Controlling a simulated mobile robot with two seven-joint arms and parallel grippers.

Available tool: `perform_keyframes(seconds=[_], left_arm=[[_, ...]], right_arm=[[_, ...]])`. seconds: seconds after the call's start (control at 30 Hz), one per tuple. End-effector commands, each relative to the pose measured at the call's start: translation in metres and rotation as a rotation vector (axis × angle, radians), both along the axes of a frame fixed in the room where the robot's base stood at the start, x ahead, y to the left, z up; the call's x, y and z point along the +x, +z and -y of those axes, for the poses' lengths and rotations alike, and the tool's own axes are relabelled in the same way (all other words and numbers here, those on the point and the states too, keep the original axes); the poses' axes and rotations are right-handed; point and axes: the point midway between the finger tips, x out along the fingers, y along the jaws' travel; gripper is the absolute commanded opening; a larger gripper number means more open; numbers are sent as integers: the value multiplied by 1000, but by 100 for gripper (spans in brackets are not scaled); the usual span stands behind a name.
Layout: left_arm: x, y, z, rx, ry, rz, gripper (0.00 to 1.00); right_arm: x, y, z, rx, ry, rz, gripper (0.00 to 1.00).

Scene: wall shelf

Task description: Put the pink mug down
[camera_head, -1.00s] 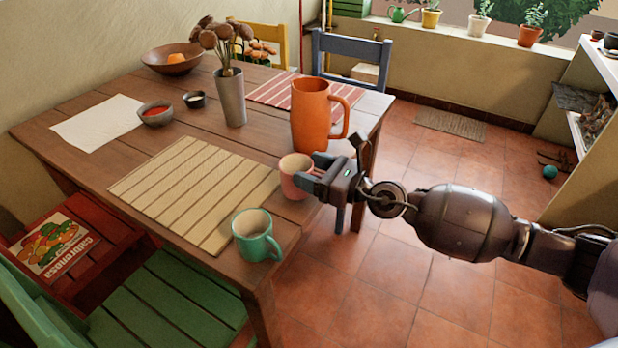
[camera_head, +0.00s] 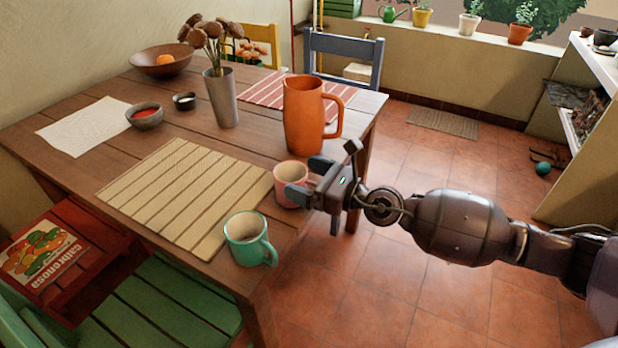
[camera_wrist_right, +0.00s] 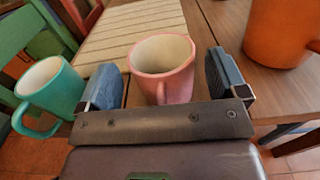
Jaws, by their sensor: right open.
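The pink mug (camera_head: 289,180) stands upright on the wooden table near its right edge, beside the striped beige placemat. It also shows in the right wrist view (camera_wrist_right: 163,62), between the two fingers. My right gripper (camera_head: 307,179) is open around the mug, one finger on each side. In the wrist view there is a gap between the mug and each finger (camera_wrist_right: 168,82). The mug's handle is mostly hidden, pointing toward the gripper's palm. My left gripper is not in view.
A teal mug (camera_head: 249,239) stands close by at the table's near corner. An orange pitcher (camera_head: 303,115) stands just behind the pink mug. The striped beige placemat (camera_head: 185,195) is bare. A grey vase (camera_head: 222,98) with dried flowers stands farther back.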

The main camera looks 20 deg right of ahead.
Motion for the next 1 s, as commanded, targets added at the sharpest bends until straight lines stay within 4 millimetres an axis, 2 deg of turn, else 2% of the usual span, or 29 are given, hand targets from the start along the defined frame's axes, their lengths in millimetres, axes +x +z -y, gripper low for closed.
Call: perform_keyframes(seconds=[0.13,0.17,0.4,0.7,1.0], left_arm=[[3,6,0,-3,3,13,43],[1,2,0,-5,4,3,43],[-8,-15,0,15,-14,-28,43],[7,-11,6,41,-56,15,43],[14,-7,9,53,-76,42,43]], right_arm=[[0,8,0,-1,0,4,91],[-2,5,2,-1,-1,1,91],[-33,-6,26,-4,-1,-12,91],[-68,-5,53,-4,0,-13,91],[-89,0,70,-4,-2,-5,91]])
